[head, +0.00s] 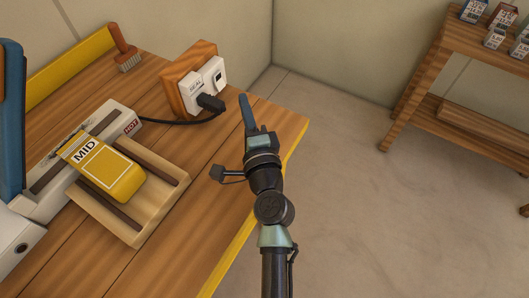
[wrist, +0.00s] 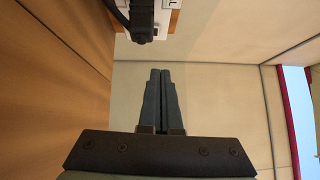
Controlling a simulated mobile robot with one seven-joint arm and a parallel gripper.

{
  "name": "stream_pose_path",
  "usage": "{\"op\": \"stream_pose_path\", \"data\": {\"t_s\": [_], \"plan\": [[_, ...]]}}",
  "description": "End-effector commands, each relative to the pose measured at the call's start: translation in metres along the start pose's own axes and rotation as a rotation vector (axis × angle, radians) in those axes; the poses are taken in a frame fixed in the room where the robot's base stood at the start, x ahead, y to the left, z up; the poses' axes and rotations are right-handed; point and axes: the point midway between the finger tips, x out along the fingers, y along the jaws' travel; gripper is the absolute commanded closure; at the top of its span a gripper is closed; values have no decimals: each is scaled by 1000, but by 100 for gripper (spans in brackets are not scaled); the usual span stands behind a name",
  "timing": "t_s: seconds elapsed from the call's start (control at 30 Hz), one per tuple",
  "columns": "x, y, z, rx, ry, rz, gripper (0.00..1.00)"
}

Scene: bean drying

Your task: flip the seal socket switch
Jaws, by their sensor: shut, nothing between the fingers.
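The seal socket (head: 203,84) is a white plate marked SEAL on a wooden block (head: 179,84) near the table's far right corner. Its small dark switch (head: 218,77) shows on the right part of the plate. A black plug (head: 210,103) with a cable sits in the socket. My gripper (head: 244,99) is shut and empty, to the right of the socket and apart from it. In the wrist view the shut fingers (wrist: 160,74) point toward the wall, with the plug (wrist: 141,22) and part of the plate (wrist: 170,18) at the top. The switch cannot be made out there.
A sealer marked HOT (head: 125,122) and a yellow pack marked MID (head: 108,174) on a wooden rack (head: 175,175) are to the left. Floor is clear right of the table; a shelf (head: 440,75) stands beyond.

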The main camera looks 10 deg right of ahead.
Motion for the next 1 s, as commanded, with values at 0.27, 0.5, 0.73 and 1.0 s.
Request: {"op": "stream_pose_path", "data": {"t_s": [0.27,0.5,0.73,1.0], "plan": [[-60,-8,0,-1,4,1,100],[-106,-15,0,0,3,2,100],[-133,-20,1,-1,2,0,100],[-140,-23,1,-1,2,-1,100]]}}
